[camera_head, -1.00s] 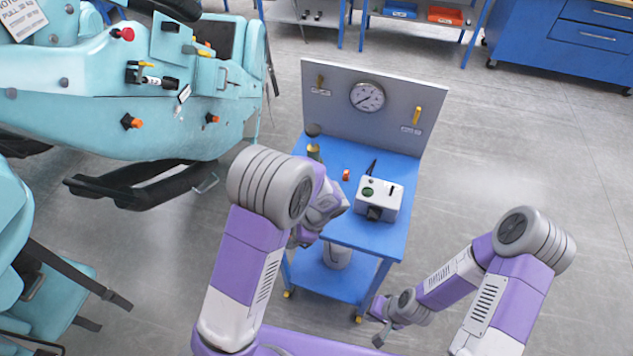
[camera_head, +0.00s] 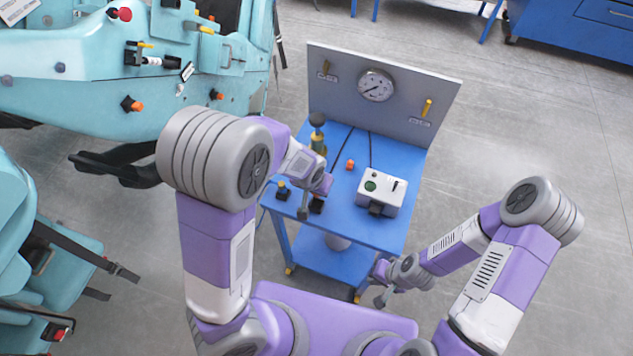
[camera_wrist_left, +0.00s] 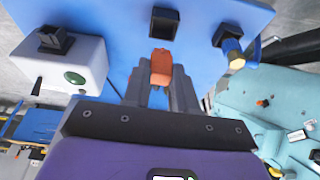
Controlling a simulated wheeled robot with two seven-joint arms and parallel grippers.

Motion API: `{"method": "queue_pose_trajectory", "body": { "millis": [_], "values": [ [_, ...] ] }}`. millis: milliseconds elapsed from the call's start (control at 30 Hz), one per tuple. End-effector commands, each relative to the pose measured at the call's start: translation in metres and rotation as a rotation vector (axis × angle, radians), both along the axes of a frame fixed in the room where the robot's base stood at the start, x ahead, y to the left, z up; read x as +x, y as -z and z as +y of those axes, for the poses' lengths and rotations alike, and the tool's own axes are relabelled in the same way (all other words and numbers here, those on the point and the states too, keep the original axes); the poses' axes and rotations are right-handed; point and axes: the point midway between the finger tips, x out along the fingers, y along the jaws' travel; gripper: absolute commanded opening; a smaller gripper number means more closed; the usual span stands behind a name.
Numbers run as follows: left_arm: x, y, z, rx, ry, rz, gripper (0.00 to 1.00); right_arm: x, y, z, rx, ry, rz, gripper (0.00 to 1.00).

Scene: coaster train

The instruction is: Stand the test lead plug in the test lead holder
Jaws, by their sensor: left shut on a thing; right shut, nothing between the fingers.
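The test lead plug (camera_wrist_left: 161,66), orange-red, is between the fingertips of my left gripper (camera_wrist_left: 162,84), which is shut on it. In the head view the left gripper (camera_head: 304,207) is over the front left of the blue cart; the plug is hidden there. A dark lead (camera_head: 340,141) runs toward it from the back panel. A black square holder (camera_wrist_left: 163,21) with an open top, likely the test lead holder, stands just beyond the plug; it also shows in the head view (camera_head: 317,206). My right gripper (camera_head: 381,299) is shut and empty, below the cart top's front right.
A white box (camera_head: 381,190) with a green button stands on the cart top (camera_head: 340,215). A gauge panel (camera_head: 345,95) rises behind. The turquoise coaster car (camera_head: 110,85) is left.

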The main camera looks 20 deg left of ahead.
Motion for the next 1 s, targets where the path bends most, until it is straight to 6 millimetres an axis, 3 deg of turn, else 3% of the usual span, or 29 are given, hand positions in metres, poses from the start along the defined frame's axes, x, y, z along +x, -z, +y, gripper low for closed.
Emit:
{"method": "queue_pose_trajectory", "body": {
  "millis": [400, 1000],
  "values": [
    [-0.001, -0.002, 0.001, -0.004, -0.003, 0.001, 0.00, 0.000, -0.002, 0.000, 0.000, 0.000, 0.000, 0.00],
    [-0.001, 0.038, 0.000, -0.003, -0.001, 0.002, 0.00, 0.000, 0.031, 0.000, 0.000, 0.000, 0.000, 0.00]
  ]
}}
